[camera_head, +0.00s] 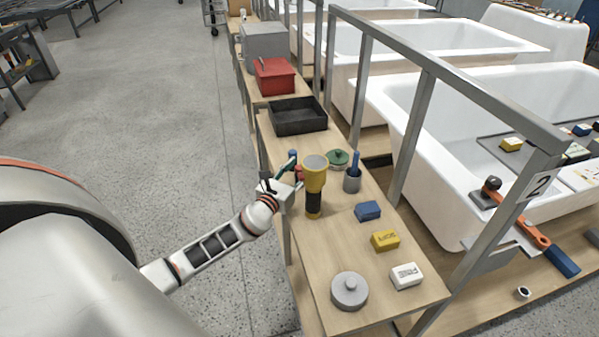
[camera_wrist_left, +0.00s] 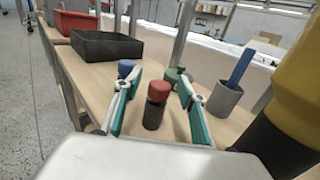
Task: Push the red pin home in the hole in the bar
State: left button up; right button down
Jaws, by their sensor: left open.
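A dark upright cylinder with a red top (camera_wrist_left: 157,104) stands on the wooden bench between my left gripper's fingers (camera_wrist_left: 161,85) in the wrist view. The fingers are open, with visible space on both sides of it. In the head view my left gripper (camera_head: 287,174) is over the bench's left edge, and the red top (camera_head: 299,174) shows partly behind it. I cannot tell if this is the red pin. My right gripper is not in view.
A yellow-and-black torch-like object (camera_head: 314,178) stands close right of the gripper. A grey cup (camera_head: 352,181) with a blue stick, a green-lidded item (camera_head: 337,158) and a black tray (camera_head: 298,117) are nearby. A grey metal frame (camera_head: 430,66) separates bench and tubs.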

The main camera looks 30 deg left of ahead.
pick_arm(q)
grip_shut()
jog(key=shift+r, duration=0.15)
